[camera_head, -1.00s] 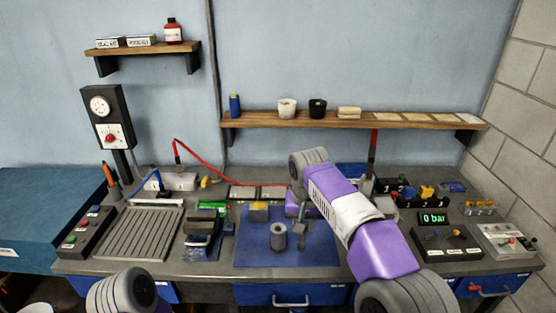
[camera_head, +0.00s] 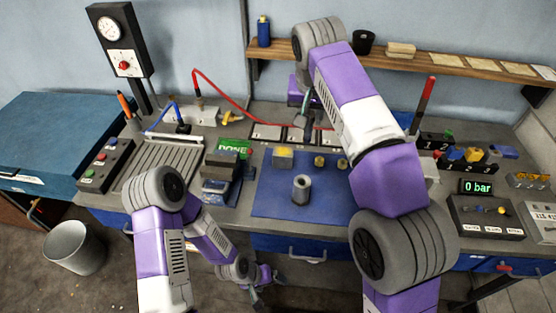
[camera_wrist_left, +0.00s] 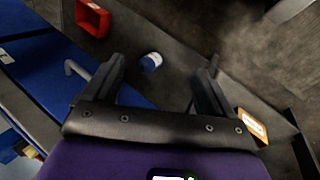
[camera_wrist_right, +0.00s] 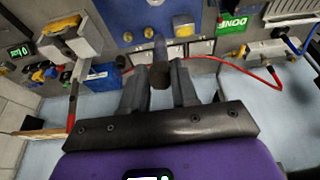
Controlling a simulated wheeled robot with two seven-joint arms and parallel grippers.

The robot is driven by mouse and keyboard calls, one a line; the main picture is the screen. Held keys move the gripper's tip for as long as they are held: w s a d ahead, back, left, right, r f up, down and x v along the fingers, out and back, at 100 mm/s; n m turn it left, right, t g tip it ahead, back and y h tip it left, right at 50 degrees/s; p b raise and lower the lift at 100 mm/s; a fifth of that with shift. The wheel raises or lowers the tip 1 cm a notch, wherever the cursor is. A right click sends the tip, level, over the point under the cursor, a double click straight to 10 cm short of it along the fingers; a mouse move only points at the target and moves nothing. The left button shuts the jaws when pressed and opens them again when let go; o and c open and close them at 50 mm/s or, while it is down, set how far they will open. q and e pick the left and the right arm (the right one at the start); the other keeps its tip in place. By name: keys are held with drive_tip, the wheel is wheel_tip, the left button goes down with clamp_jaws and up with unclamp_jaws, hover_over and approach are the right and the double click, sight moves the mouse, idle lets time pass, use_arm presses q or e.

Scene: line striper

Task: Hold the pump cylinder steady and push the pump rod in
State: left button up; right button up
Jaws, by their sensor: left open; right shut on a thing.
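A grey hollow cylinder (camera_head: 301,188), which looks like the pump cylinder, stands upright on the blue mat (camera_head: 275,205); its rim shows at the top of the right wrist view (camera_wrist_right: 154,2). My right gripper (camera_head: 304,128) is behind the mat near the back of the bench, shut on a dark grey rod-like piece, which looks like the pump rod (camera_wrist_right: 160,66). The rod is apart from the cylinder. My left gripper (camera_head: 262,287) is open and empty, low in front of the bench; its fingers also show in the left wrist view (camera_wrist_left: 160,80).
A vise-like block (camera_head: 220,175) and ribbed tray (camera_head: 160,165) are left of the mat. A yellow-topped block (camera_head: 283,157) and brass pieces (camera_head: 320,161) sit at the mat's back. A red hose (camera_head: 235,96) crosses behind. A bin (camera_head: 74,247) stands on the floor.

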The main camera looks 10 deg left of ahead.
use_arm(q)
drive_tip(key=w+d+r+t+h, duration=0.2)
drive_tip(key=w+d+r, duration=0.4)
drive_tip(key=w+r, duration=0.1)
wheel_tip(320, 180, up, 19)
drive_tip(key=m+t+h, duration=0.2)
drive_tip(key=m+h, duration=0.4)
hover_over(301, 190)
drive_tip(key=s+a, duration=0.1)
drive_tip(key=s, duration=0.1)
drive_tip(key=a+f+m, duration=0.6)
drive_tip(key=a+m, duration=0.3)
drive_tip(key=m, duration=0.2)
drive_tip(key=shift+n, duration=0.3)
drive_tip(key=x, duration=1.1)
drive_tip(key=shift+w+d+r, duration=0.2)
drive_tip(key=shift+w+d, duration=0.15)
drive_tip(key=shift+w, duration=0.05)
